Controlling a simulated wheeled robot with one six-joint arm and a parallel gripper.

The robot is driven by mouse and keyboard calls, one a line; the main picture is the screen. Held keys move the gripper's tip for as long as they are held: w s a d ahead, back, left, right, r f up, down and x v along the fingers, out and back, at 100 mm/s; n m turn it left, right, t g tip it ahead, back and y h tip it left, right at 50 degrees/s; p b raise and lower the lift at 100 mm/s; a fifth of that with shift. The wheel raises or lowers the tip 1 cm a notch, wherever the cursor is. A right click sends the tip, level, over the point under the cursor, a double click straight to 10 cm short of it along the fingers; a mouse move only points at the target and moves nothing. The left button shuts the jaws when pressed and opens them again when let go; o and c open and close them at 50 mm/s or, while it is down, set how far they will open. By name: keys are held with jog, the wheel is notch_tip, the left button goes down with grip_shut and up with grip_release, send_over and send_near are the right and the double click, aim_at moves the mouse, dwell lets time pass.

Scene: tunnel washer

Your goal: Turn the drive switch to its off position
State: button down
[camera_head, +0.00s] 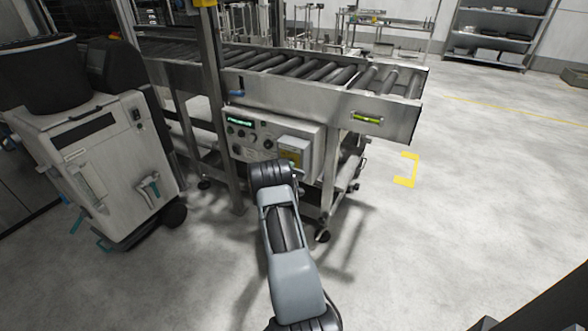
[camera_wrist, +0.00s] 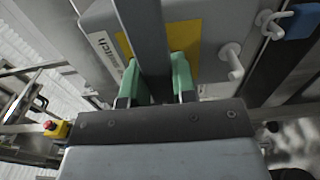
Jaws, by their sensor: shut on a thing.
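The drive switch shows in the wrist view as a dark grey bar handle (camera_wrist: 143,30) in front of a yellow plate (camera_wrist: 187,38) on a grey box. The handle runs nearly upright in that picture. My gripper (camera_wrist: 156,78) has green fingertips, one on each side of the handle, and is shut on it.
A roller conveyor (camera_head: 320,80) runs above the panel, with an upright post (camera_head: 213,80) at the left. A wheeled grey machine (camera_head: 100,160) stands further left. A red button (camera_wrist: 58,128) and a blue padlock (camera_wrist: 296,22) are near my gripper. Floor at right is clear.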

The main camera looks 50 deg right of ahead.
dwell(0.3)
jog(key=c, duration=0.9)
grip_release()
jog(key=shift+a, duration=0.15)
jog(key=p+v, duration=0.1)
jog(key=v, duration=1.2)
jog(key=shift+s+a+p, duration=0.1)
jog(key=shift+a+p, duration=0.15)
jog(key=shift+p, duration=0.05)
